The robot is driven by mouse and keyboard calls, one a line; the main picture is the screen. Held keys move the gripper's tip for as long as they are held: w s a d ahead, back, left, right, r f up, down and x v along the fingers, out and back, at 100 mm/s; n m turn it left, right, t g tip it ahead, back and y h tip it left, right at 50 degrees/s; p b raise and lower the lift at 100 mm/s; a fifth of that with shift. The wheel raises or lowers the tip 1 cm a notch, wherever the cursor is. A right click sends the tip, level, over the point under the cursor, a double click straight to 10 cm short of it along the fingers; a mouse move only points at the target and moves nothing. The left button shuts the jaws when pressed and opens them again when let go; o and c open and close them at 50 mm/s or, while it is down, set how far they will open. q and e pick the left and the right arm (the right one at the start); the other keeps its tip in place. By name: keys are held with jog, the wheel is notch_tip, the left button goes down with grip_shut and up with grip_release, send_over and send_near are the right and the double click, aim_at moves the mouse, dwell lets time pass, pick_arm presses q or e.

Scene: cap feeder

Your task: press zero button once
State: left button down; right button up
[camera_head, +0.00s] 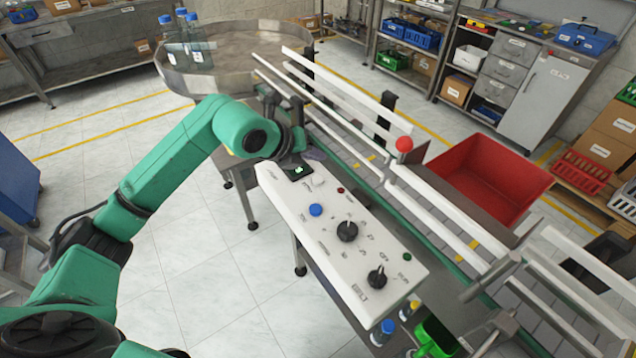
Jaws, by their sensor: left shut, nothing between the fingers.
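The white control panel (290,222) slopes across the middle of the view. It carries a small dark display (298,171) with a green digit, a blue button (316,210), a small red button or lamp (341,190), and two black knobs, one in the middle (347,231) and one near the lower end (377,277). A pale round part (318,182) sits beside the display. The labels are too small to read, so I cannot tell which button is zero. My left gripper (298,152) is shut and empty at the panel's far end, by the display. I cannot tell whether it touches. My right gripper is not in view.
A conveyor with white rails (440,205) runs along the panel's right side. A round metal table (235,60) with bottles (186,42) is at the back.

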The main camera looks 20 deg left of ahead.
aim_at(316, 181)
pick_arm(q)
notch_tip(316, 181, down, 4)
jog(key=b, duration=0.3)
jog(key=shift+f, duration=0.25)
jog(key=shift+r, duration=0.1)
dwell(1.5)
jog(key=shift+f+b, duration=0.4)
jog(key=shift+f+b, duration=0.45)
jog(key=shift+f, duration=0.05)
dwell(0.4)
jog(key=shift+r, duration=0.1)
jog(key=shift+r+p, duration=0.5)
jog(key=shift+r, duration=0.3)
